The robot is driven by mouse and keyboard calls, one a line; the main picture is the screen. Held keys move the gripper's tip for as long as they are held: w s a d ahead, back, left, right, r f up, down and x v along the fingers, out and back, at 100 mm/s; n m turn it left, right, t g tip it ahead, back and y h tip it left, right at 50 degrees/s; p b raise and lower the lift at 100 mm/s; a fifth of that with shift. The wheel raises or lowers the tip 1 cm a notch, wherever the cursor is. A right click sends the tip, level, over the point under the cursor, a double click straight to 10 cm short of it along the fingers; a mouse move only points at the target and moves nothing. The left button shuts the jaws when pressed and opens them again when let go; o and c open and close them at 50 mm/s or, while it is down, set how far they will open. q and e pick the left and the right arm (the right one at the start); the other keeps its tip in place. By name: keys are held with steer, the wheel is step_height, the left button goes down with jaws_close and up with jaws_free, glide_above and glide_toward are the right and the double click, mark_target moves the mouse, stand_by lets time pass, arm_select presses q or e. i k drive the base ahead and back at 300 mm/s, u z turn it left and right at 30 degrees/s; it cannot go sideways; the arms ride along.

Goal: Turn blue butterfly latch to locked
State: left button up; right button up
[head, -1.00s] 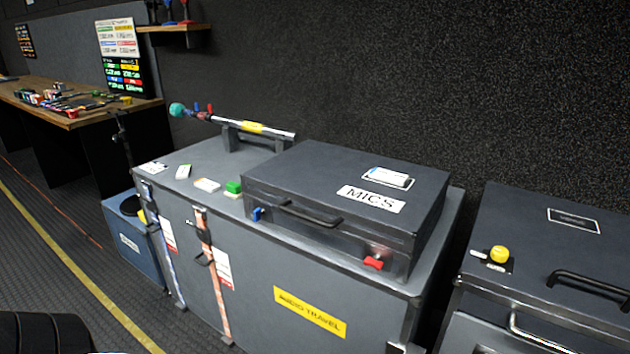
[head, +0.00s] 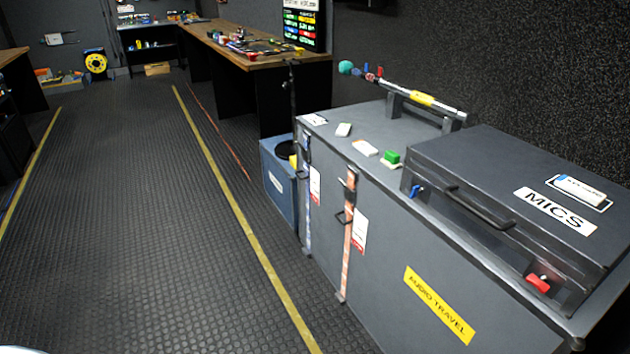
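The blue butterfly latch (head: 415,191) is on the front face of the dark grey MICS case (head: 500,168), near its left end. It is small here, and I cannot tell whether it is locked. A red latch (head: 538,283) is on the same face near the right end, with a black handle (head: 480,207) between them. The MICS case lies closed on top of the large grey AUDIO TRAVEL case (head: 375,262). Neither of my grippers shows in the head view.
A green block (head: 392,157) and small white cards lie on the large case, left of the MICS case. A microphone pole (head: 420,98) rests on a stand behind them. A blue box (head: 279,180) stands on the floor beside the case. The ribbed floor (head: 140,230) at left is clear.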

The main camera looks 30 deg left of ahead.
mark_target(416, 190)
steer(key=u, duration=0.35)
steer(key=k, duration=1.05)
steer(key=u, duration=1.3)
steer(key=i, duration=1.25)
steer(key=z, duration=0.55)
steer(key=i, duration=0.6)
steer(key=z, duration=0.45)
